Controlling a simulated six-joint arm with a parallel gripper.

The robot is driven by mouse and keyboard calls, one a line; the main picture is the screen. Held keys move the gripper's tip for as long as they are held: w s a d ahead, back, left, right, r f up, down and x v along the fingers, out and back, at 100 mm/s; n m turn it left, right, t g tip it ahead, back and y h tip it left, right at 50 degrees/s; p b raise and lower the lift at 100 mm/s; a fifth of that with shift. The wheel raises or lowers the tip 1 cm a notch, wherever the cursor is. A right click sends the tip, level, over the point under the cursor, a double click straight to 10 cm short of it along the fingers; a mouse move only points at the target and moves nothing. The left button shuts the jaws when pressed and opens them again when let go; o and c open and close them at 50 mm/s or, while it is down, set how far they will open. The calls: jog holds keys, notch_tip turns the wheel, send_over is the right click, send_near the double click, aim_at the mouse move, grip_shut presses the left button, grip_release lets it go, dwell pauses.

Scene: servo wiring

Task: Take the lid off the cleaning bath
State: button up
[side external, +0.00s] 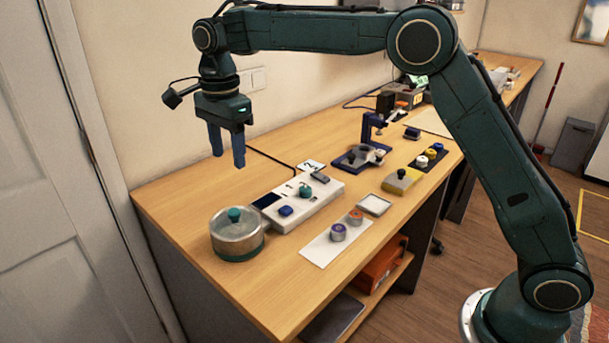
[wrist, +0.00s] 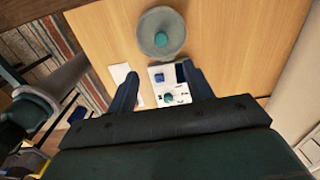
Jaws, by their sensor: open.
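The cleaning bath (side external: 238,245) is a round metal tub with a dark green base near the left end of the bench. Its lid (side external: 230,224) is on top, with a teal knob (side external: 235,214) in the middle. In the wrist view the lid (wrist: 148,24) and its knob (wrist: 160,39) show at the top centre, beyond the fingertips. My gripper (side external: 227,160) is open and empty, with blue fingers pointing down. It hangs well above the bench, apart from the bath. The gripper also shows in the wrist view (wrist: 159,78). The inside of the bath is hidden by the lid.
A white panel (side external: 327,195) with a blue knob and a teal knob stands right behind the bath. A white sheet (side external: 318,250) with two small round jars lies to its right. A blue clamp stand (side external: 368,128) rises farther back. The bench's left front is clear.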

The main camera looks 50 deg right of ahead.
jog(key=shift+w+a+f, duration=0.25)
jog(key=shift+w+f, duration=0.05)
jog(key=shift+f, duration=0.05)
send_over(234, 211)
jog(key=shift+f, duration=4.3)
jog(key=shift+f, duration=2.6)
jog(key=shift+c, duration=0.2)
jog(key=c, duration=1)
